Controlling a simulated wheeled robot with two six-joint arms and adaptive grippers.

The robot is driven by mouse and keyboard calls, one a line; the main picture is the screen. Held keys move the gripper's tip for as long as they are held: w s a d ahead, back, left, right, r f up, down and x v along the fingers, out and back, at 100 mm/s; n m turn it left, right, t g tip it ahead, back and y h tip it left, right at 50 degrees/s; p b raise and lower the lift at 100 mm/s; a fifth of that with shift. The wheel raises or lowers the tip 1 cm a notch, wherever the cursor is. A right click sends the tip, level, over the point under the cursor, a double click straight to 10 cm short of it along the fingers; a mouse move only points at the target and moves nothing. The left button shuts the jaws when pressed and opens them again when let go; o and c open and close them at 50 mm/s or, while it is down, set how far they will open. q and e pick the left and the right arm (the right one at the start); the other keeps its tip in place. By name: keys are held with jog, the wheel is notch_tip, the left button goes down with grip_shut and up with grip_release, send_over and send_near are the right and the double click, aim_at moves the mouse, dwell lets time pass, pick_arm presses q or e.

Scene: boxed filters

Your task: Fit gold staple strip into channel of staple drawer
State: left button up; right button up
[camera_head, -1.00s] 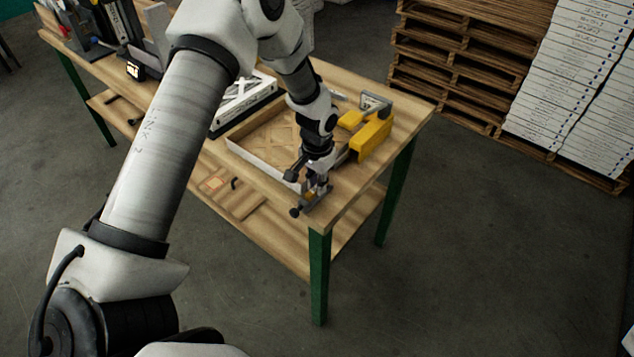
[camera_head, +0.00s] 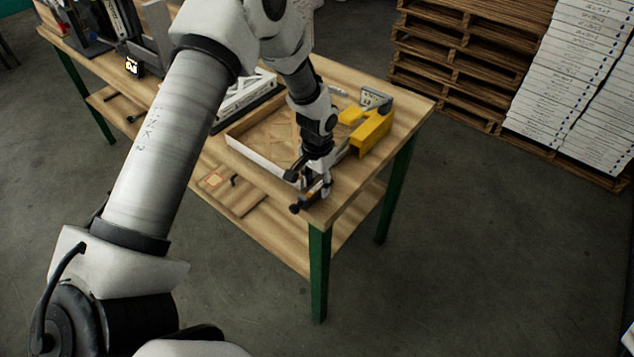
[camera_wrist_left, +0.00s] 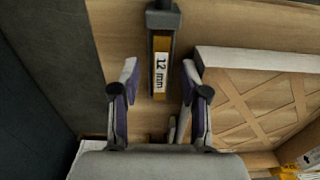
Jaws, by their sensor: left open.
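In the left wrist view a narrow dark grey holder, likely the staple drawer (camera_wrist_left: 163,18), runs down from the top edge. In line with it is a white label reading "12 mm" with an orange-gold piece (camera_wrist_left: 160,95) at its end, perhaps the staple strip; I cannot tell whether it is seated in a channel. My left gripper (camera_wrist_left: 159,64) is open, with one finger on each side of the labelled piece and visible gaps to both. In the head view the left gripper (camera_head: 316,190) is at the table's front corner and hides most of these parts. My right gripper is not in view.
A shallow wooden tray with pale walls (camera_head: 258,155) lies beside the gripper. A yellow tool (camera_head: 370,132) with a grey part (camera_head: 376,100) stands to the right. Pallets (camera_head: 460,60) and stacked white boxes (camera_head: 570,90) stand beyond the table (camera_head: 400,115).

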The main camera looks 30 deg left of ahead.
aim_at(317, 187)
pick_arm(q)
notch_tip(317, 187, up, 12)
dwell(0.3)
